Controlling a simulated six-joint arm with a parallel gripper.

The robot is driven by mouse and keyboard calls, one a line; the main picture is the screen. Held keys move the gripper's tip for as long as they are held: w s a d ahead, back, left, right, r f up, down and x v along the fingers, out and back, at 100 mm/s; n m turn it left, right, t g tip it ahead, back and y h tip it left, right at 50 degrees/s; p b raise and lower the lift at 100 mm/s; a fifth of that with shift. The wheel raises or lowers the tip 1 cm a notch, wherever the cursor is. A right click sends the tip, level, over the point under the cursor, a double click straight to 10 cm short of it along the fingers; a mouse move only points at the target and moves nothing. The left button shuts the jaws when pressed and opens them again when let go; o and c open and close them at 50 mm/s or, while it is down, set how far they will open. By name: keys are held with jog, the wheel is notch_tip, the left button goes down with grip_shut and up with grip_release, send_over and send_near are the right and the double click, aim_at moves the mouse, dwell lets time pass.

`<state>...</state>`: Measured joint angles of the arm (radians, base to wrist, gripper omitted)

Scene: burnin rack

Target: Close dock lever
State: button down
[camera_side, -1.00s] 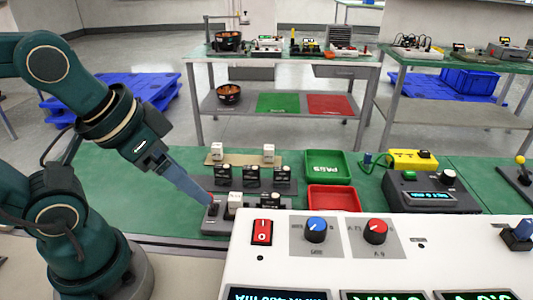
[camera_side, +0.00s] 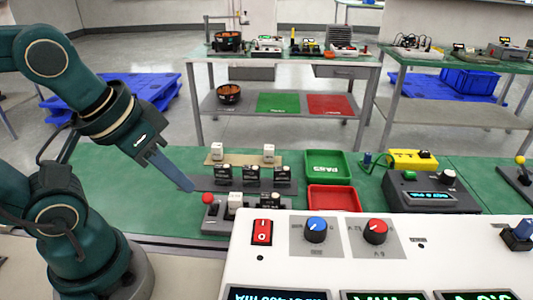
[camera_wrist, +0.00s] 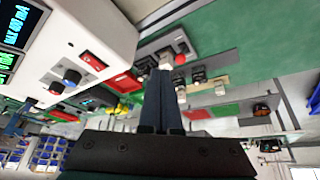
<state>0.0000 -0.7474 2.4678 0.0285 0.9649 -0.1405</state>
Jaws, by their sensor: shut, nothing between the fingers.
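The dock (camera_side: 215,226) is a grey base on the green bench, partly hidden by the white panel in front. A lever with a red ball knob (camera_side: 208,198) stands at its left end. A white block (camera_side: 235,200) sits in the dock just right of the knob. My gripper (camera_side: 191,187) is shut and empty, its tips up and left of the knob and seemingly apart from it. In the wrist view the shut fingers (camera_wrist: 160,72) point toward the dock, with the red knob (camera_wrist: 180,59) just right of the tips. I cannot tell the lever's exact angle.
Behind the dock is a rack (camera_side: 228,184) with several dark and white modules. A green tray (camera_side: 345,180) and a red tray (camera_side: 333,199) lie to its right. The white panel (camera_side: 380,255) with switch and knobs fills the front right. The bench left of the dock is clear.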

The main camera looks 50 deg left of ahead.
jog(key=w+d+n+g+y, duration=0.2)
jog(key=w+d+g+y, duration=0.1)
jog(key=w+g+y, duration=0.1)
jog(key=shift+w+f+g+y, duration=0.15)
jog(key=shift+w+g+y, duration=0.2)
jog(key=shift+w, duration=0.4)
jog(key=shift+d, duration=0.1)
send_near(210, 204)
jog(key=f, duration=0.5)
jog(key=shift+a, duration=0.2)
